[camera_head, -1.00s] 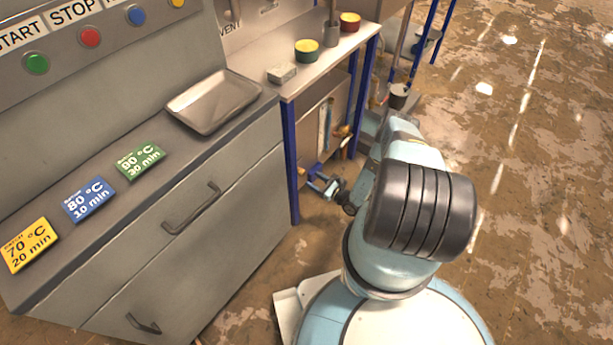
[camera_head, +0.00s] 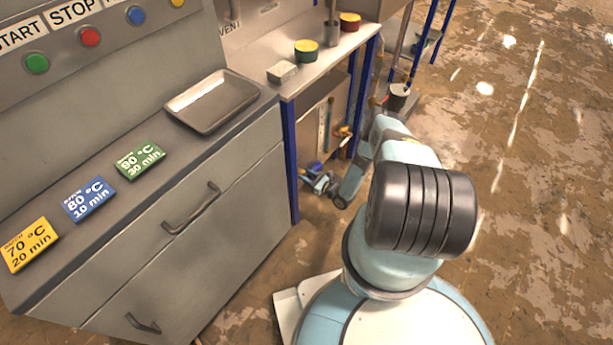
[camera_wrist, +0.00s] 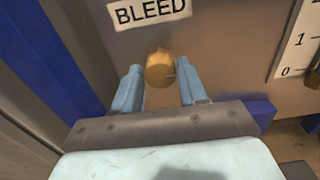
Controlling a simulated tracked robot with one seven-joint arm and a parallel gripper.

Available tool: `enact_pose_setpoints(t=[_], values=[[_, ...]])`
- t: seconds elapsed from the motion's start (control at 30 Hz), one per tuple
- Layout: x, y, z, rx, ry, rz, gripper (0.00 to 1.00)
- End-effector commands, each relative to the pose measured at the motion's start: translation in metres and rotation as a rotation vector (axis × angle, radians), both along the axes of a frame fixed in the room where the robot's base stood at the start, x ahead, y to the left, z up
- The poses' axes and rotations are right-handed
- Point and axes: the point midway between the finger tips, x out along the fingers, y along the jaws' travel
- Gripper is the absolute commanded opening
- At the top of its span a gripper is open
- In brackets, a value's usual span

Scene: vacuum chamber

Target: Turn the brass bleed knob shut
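The brass bleed knob (camera_wrist: 160,70) sticks out from a grey-brown panel in the wrist view, just below the white BLEED label (camera_wrist: 150,10). My gripper (camera_wrist: 158,88) is open, with one blue finger on each side of the knob and a visible gap to both. The knob appears at or slightly beyond the fingertips; I cannot tell whether it lies fully between them. In the head view my gripper (camera_head: 318,180) is low at the blue-legged bench, small and partly hidden by its frame. The bleed knob cannot be made out there.
A blue post (camera_wrist: 55,55) stands left of my gripper, and a scale plate (camera_wrist: 300,45) is on the panel at right. A grey cabinet (camera_head: 200,220) stands to the left. Open floor lies at right.

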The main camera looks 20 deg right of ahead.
Motion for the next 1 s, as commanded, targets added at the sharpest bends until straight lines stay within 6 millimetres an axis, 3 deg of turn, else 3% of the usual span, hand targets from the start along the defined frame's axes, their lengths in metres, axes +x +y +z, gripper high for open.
enact_pose_setpoints(t=[0.33, 0.67, 1.0], values=[[-0.0001, -0.0006, 0.0, 0.0, 0.0, 0.0, 0.08], [-0.0004, -0.0014, -0.0001, -0.036, -0.027, -0.002, 0.08], [-0.0005, -0.0016, 0.0001, -0.225, -0.164, -0.005, 0.08]])
